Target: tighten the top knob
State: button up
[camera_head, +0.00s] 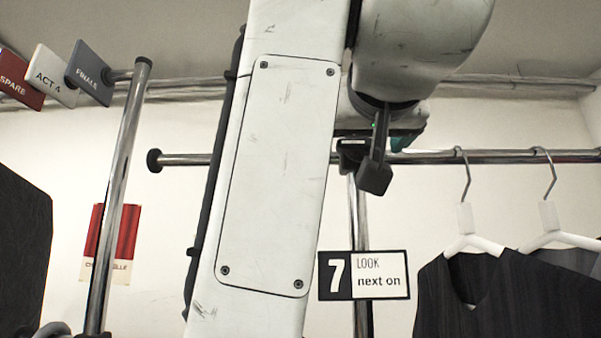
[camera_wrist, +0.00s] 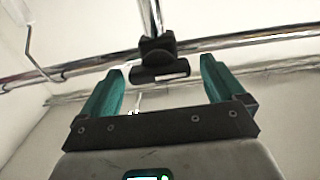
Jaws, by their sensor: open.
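The top knob (camera_wrist: 160,74) is a black bar-shaped handle with a pale strip along its edge. It sits on a black clamp (camera_wrist: 157,46) where a chrome upright meets a chrome rail. In the wrist view my gripper (camera_wrist: 163,68) is open, with one teal finger on each side of the knob. I see gaps on both sides, and nothing is held. In the head view the dark clamp (camera_head: 351,156) shows beside my gripper, which partly hides it; the fingers are mostly hidden there.
Hangers with dark garments (camera_head: 500,295) hang from the rail (camera_head: 520,156) at right. A "7 LOOK next on" sign (camera_head: 380,275) hangs below the clamp by the upright. Another chrome post (camera_head: 118,200) with label tags (camera_head: 88,72) stands left. My arm blocks the middle.

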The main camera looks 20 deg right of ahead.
jog(key=c, duration=1)
jog(key=shift+c, duration=0.2)
jog(key=m, duration=0.9)
jog(key=shift+s+d, duration=0.1)
jog(key=m, duration=0.5)
jog(key=shift+f, duration=0.15)
jog(key=shift+f+m, duration=0.1)
jog(key=shift+m, duration=1.8)
jog(key=shift+d, duration=0.1)
